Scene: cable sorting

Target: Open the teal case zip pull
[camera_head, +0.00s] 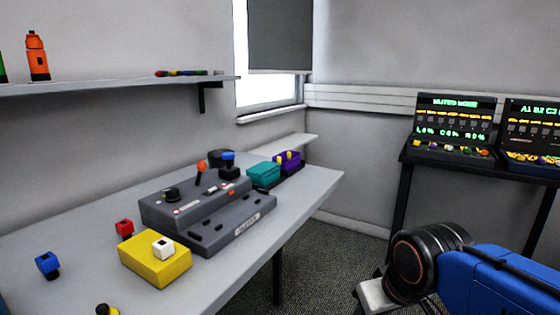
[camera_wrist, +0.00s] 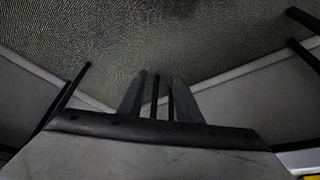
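The teal case (camera_head: 264,174) sits at the far right end of the grey table, beside the grey box and touching or close to a purple case (camera_head: 289,162). Its zip pull is too small to make out. In the wrist view my gripper (camera_wrist: 160,80) points at the carpet; its two grey fingers stand apart with nothing seen held between them. In the head view my blue arm is at the lower right, off the table and well away from the case; the fingers do not show there. The teal case does not show in the wrist view.
A grey stepped console (camera_head: 200,205) with joysticks and a yellow box (camera_head: 155,262) fill the middle of the table (camera_head: 80,235). Small red (camera_head: 124,228) and blue (camera_head: 47,264) parts lie left. A shelf (camera_head: 110,87) hangs above. Carpet (camera_head: 310,255) lies open between the table and my arm.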

